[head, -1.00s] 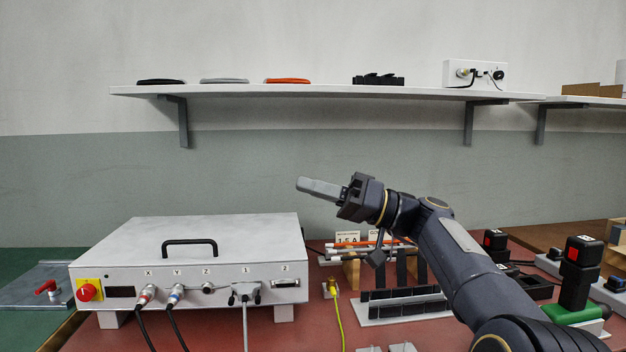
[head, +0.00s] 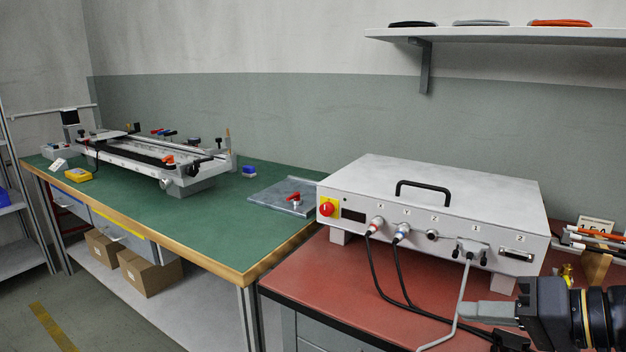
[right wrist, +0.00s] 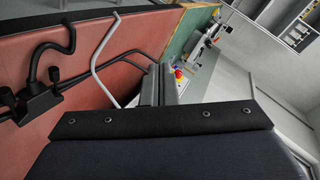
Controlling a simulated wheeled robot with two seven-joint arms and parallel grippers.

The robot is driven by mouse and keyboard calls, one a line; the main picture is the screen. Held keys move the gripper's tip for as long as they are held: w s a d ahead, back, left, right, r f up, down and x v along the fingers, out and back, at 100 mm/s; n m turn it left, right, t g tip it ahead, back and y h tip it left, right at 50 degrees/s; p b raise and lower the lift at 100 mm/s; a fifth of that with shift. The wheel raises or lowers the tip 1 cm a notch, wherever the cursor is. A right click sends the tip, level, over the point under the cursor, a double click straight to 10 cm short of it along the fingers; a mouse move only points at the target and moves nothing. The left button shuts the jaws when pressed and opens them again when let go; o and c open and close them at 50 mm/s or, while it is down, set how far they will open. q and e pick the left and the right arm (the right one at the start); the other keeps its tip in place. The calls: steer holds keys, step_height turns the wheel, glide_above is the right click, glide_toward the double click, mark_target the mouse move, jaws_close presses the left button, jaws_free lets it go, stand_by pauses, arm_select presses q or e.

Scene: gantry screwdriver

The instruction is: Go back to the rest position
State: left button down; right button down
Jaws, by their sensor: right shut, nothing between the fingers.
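My right gripper (head: 490,311) comes in at the lower right of the head view, in front of the white control box (head: 440,200). Its pale fingers point left and are closed together with nothing between them. In the right wrist view the shut fingers (right wrist: 160,85) show beyond the dark wrist body, above the red bench top (right wrist: 95,75). Cables run close by the gripper. My left gripper is not in view.
A green table (head: 215,220) at the left bears a gantry rig (head: 150,150), a yellow device (head: 78,175) and a metal plate with a red clamp (head: 290,198). A wall shelf (head: 500,35) hangs upper right. Cables (head: 385,290) hang from the box front.

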steer(key=s+a+f+g+h, duration=0.1)
steer(key=s+a+f+h, duration=0.15)
steer(key=s+f, duration=0.55)
steer(key=s+a+f+g+h, duration=0.1)
steer(key=s+f+g+h, duration=0.2)
steer(key=f, duration=0.9)
step_height(320, 180, up, 34)
steer(key=t+p, duration=0.1)
steer(key=p, duration=3.2)
steer(key=shift+s+d+p, duration=0.25)
steer(key=shift+d+p, duration=0.05)
steer(key=shift+p, duration=0.1)
steer(key=c, duration=2.1)
jaws_free()
steer(key=shift+c, duration=0.2)
